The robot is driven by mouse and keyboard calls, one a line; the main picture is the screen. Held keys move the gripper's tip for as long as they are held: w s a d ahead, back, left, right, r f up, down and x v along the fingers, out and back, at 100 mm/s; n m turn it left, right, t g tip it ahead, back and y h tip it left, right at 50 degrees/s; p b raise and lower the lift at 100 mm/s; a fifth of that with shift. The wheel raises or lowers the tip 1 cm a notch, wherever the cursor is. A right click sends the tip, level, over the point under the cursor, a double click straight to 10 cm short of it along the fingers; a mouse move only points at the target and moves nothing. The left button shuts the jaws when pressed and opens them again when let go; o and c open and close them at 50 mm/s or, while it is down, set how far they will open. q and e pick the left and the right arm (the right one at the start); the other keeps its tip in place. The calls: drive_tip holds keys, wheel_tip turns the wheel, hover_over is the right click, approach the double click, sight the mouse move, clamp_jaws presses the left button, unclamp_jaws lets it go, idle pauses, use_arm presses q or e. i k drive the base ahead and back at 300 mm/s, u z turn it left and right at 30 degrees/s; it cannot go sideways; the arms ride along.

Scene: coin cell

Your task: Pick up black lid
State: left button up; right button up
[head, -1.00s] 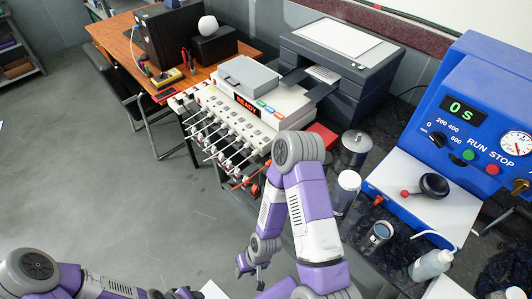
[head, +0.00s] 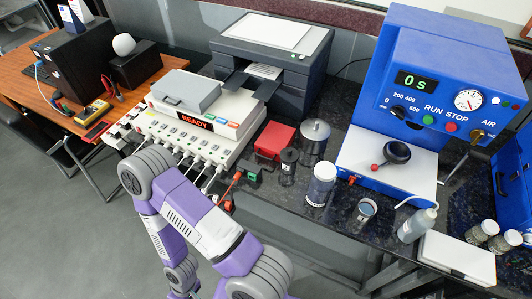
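A round black lid-like piece (head: 397,152) sits on the white plate of the blue press in the head view. A small dark jar with a black top (head: 288,163) stands on the dark counter beside the red box; I cannot tell which of these two the task means. My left gripper is not in view.
The blue press (head: 440,80) reads 0 s. A metal canister (head: 314,140), a white-labelled jar (head: 321,185), an open metal cup (head: 364,212) and a squeeze bottle (head: 417,226) crowd the counter. A red box (head: 273,140) and the READY tester (head: 185,135) stand left; a white box (head: 456,260) lies right.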

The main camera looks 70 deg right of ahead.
sight(289, 155)
drive_tip(key=i, duration=1.2)
drive_tip(key=z, duration=1.95)
